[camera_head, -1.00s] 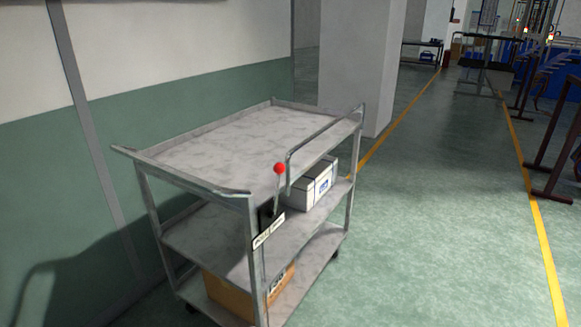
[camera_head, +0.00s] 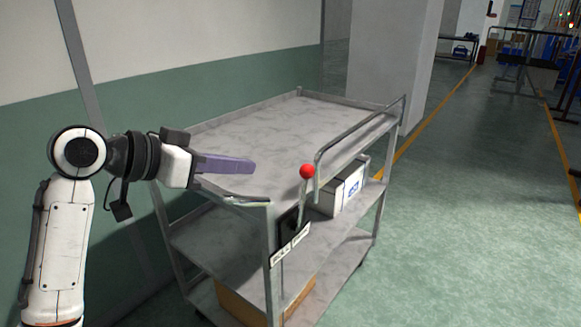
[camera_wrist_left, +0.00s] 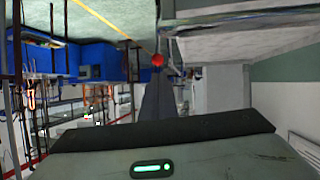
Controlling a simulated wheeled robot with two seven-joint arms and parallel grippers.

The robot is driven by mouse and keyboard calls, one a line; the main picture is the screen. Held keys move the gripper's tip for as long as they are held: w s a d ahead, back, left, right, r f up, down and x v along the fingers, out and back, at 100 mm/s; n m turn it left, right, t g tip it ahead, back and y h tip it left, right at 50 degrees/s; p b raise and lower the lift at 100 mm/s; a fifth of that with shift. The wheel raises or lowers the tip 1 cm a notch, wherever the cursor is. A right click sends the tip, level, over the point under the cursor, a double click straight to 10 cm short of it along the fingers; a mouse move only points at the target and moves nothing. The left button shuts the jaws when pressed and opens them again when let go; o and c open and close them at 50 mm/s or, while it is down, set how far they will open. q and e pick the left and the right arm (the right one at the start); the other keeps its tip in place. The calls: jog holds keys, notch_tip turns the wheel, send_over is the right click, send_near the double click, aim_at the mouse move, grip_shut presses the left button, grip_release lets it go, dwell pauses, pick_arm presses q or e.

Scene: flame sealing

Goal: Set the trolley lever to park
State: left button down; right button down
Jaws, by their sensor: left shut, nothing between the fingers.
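The metal trolley (camera_head: 290,122) stands in the middle of the head view, with its upper shelf bare. Its lever, with a red ball knob (camera_head: 307,171), rises from a labelled plate (camera_head: 290,245) at the near right corner and leans slightly right at the top. My left gripper (camera_head: 252,166) is shut and empty. In the picture it is over the trolley's near left end, to the left of the red knob and apart from it. In the left wrist view the red knob (camera_wrist_left: 157,60) shows just beyond the shut fingers (camera_wrist_left: 157,95). My right gripper is not in view.
A white box (camera_head: 345,190) lies on the middle shelf and a cardboard box (camera_head: 240,305) on the bottom shelf. A green and white wall (camera_head: 200,95) is behind the trolley on the left. A pillar (camera_head: 385,65) stands behind it. The floor (camera_head: 470,200) to the right is clear.

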pick_arm(q)
jog(key=d, duration=0.2)
send_near(302, 171)
jog(key=x, duration=0.5)
jog(key=shift+d+p, duration=0.15)
jog(key=shift+p, duration=0.15)
jog(key=shift+w+d+f, duration=0.25)
jog(key=shift+w+d, duration=0.1)
jog(key=shift+w, duration=0.05)
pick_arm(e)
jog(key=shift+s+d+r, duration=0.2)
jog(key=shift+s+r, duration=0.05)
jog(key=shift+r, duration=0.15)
